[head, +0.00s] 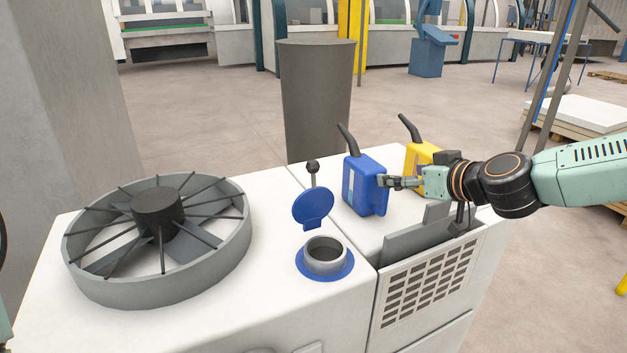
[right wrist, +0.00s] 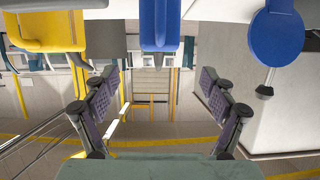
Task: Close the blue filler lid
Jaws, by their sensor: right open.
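The blue filler lid (head: 313,208) stands open, tilted up behind the round grey filler neck (head: 325,254) with its blue flange on the white machine top. The lid also shows at the upper right of the right wrist view (right wrist: 276,36). My right gripper (head: 384,182) is in front of the blue can (head: 361,187), to the right of the lid and apart from it. In the right wrist view its fingers (right wrist: 158,110) are spread with nothing between them. Whether it touches the can I cannot tell. My left gripper is not in view.
A yellow can (head: 421,156) stands behind my right gripper; it also shows in the right wrist view (right wrist: 48,28). A black-knobbed lever (head: 312,168) rises behind the lid. A large grey fan (head: 160,240) lies at left. A vented grey panel (head: 430,285) is at right.

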